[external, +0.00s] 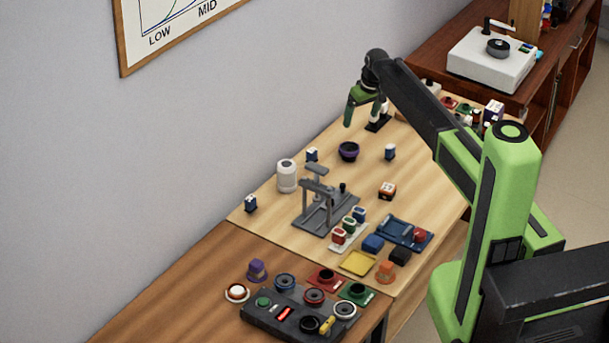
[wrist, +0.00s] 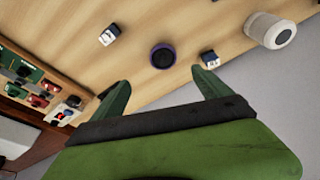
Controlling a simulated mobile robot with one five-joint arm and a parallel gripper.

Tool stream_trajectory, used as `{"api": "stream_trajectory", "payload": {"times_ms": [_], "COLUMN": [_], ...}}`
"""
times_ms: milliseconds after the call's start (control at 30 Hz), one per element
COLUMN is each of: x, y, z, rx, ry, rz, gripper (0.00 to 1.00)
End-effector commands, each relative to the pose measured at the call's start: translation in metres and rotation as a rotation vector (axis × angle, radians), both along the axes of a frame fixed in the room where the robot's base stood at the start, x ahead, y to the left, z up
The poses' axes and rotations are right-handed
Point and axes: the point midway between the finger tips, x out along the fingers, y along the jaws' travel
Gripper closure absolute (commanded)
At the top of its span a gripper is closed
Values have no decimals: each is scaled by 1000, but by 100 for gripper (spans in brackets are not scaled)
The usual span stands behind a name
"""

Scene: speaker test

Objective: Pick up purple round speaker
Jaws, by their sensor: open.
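The purple round speaker (external: 348,151) is a short, dark-centred round piece with a purple rim. It sits on the light wooden table, with clear wood close around it. In the wrist view the speaker (wrist: 163,56) lies ahead of the fingers, about midway between their lines. My gripper (external: 365,110) is above the table, beyond the speaker and toward the wall in the external view. In the wrist view my gripper (wrist: 158,82) shows two green fingers spread apart with nothing between them. The gripper is open and apart from the speaker.
A small blue-and-white block (wrist: 209,59) is close to the speaker, and another block (wrist: 109,35) is on its other side. A white cylinder (external: 287,176) and a grey press-like fixture (external: 325,205) stand nearer the front. The wall (external: 230,110) borders the table.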

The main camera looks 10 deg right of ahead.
Motion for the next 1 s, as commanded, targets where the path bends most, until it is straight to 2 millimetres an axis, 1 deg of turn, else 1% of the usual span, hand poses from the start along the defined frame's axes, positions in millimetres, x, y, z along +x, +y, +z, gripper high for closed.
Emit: {"api": "stream_trajectory", "payload": {"times_ms": [33, 67, 167, 267, 367, 600, 800, 900, 1000], "x": [-4, -5, -5, -4, -1, 12, 22, 25, 25], "y": [6, 7, 8, 8, 9, 14, 18, 19, 20], "z": [7, 7, 4, -4, -20, -71, -109, -117, -115], "rx": [0, -1, -1, -1, -1, -1, -1, -1, -1], "ry": [1, 1, 1, 1, 1, 2, 2, 2, 2], "rz": [7, 8, 9, 8, 8, 8, 7, 7, 7], "gripper": [12, 12, 12, 12, 12, 12, 12, 12, 12]}}
